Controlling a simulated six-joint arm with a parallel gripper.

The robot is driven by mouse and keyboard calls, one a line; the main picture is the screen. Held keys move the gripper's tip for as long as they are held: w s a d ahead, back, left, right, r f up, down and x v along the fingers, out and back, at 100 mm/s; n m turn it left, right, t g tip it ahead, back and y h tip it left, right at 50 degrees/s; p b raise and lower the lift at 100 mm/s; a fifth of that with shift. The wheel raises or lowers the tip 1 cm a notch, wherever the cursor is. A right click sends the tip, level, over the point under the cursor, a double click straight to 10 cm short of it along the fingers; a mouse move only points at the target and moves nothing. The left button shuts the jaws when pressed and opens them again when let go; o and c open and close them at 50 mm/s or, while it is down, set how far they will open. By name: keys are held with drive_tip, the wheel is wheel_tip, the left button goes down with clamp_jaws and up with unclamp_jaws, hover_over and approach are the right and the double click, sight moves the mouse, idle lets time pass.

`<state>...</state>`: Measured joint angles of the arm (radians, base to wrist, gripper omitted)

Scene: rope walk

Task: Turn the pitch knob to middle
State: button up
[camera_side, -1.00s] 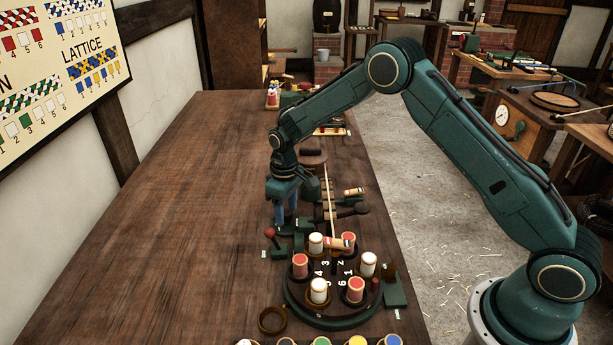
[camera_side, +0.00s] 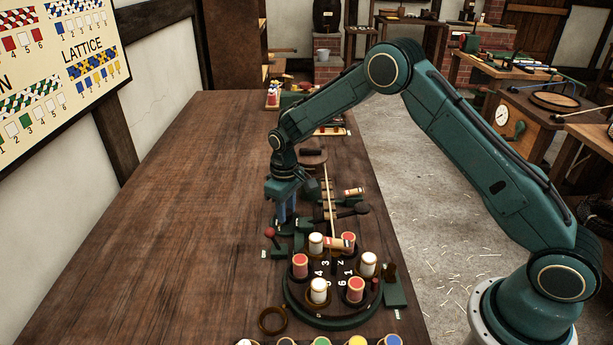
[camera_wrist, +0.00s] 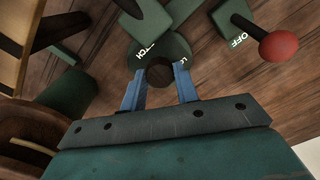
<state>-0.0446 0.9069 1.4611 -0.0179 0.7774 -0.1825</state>
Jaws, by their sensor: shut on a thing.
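The pitch knob (camera_wrist: 160,72) is a dark round knob on a green round plate, with part of the lettering "TCH" beside it in the wrist view. My gripper (camera_wrist: 160,92) has its two blue fingers on either side of the knob, shut on it. In the side view my gripper (camera_side: 286,212) points down at the green plate (camera_side: 284,234); the knob itself is hidden there behind the fingers. The knob's pointer and the middle mark cannot be made out.
A red-ball lever (camera_side: 269,233) marked OFF in the wrist view stands close by. A round green carrier (camera_side: 330,318) with several red and white bobbins (camera_side: 319,290) is nearer the camera. A dark-ended handle (camera_side: 361,208) lies to the right. The table's left part (camera_side: 190,230) is clear.

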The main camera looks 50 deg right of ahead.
sight(287, 212)
drive_tip(key=m, duration=0.4)
drive_tip(key=shift+m, duration=2)
drive_tip(key=o, duration=1)
drive_tip(key=shift+c, duration=0.2)
drive_tip(key=shift+r, duration=0.1)
wheel_tip(287, 212, up, 14)
drive_tip(key=shift+d, duration=0.1)
